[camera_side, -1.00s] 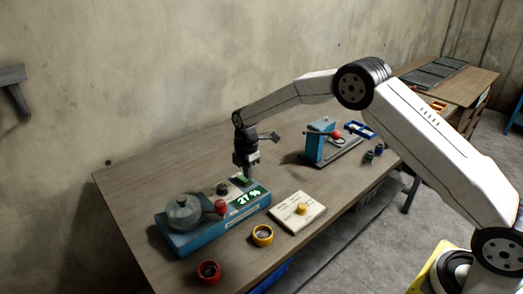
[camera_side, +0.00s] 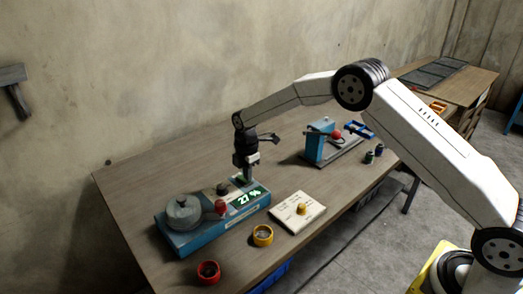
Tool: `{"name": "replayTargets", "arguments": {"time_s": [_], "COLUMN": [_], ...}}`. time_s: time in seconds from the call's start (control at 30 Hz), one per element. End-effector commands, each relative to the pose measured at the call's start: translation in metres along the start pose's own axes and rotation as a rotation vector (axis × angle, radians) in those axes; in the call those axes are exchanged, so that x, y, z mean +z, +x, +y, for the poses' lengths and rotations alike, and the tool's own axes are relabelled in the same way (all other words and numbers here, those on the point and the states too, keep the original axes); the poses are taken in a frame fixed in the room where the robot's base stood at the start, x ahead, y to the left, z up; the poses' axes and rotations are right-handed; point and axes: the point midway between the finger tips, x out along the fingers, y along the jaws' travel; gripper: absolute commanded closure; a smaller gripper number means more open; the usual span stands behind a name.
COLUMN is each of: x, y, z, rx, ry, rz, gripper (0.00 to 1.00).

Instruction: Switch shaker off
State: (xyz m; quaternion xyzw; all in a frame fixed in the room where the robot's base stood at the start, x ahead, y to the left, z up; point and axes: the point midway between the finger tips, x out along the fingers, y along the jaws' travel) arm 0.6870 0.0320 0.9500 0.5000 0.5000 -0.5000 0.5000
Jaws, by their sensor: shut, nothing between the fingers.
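The shaker (camera_side: 190,236) appears to be the blue box at the front left of the table, with a round grey lidded drum (camera_side: 183,212) on its left end. A red knob (camera_side: 221,207) and a dark knob (camera_side: 222,189) sit on its top. Its green display (camera_side: 247,198) reads 27 and a blurred sign. My gripper (camera_side: 248,180) points down over the far right end of the box, just behind the display. It is shut and empty. I cannot tell whether its tips touch the box.
A cream board with a yellow knob (camera_side: 301,208) lies right of the box. A yellow ring-shaped cup (camera_side: 262,235) and a red one (camera_side: 208,271) stand in front. A blue press-like device (camera_side: 320,143) stands behind right, near small dark jars (camera_side: 374,153). The table's back left is clear.

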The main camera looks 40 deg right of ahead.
Motion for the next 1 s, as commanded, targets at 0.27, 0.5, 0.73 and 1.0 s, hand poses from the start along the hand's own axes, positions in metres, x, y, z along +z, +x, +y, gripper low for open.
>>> {"name": "replayTargets", "arguments": {"time_s": [0.27,0.5,0.73,1.0], "x": [0.000,0.000,0.000,0.000], "y": [0.004,0.007,0.011,0.009], "z": [0.000,0.000,0.000,0.000], "rx": [0.000,0.000,0.000,0.001], "ry": [0.000,0.000,0.000,0.000], "rz": [0.000,0.000,0.000,0.000], "gripper": [1.00,1.00,1.00,1.00]}}
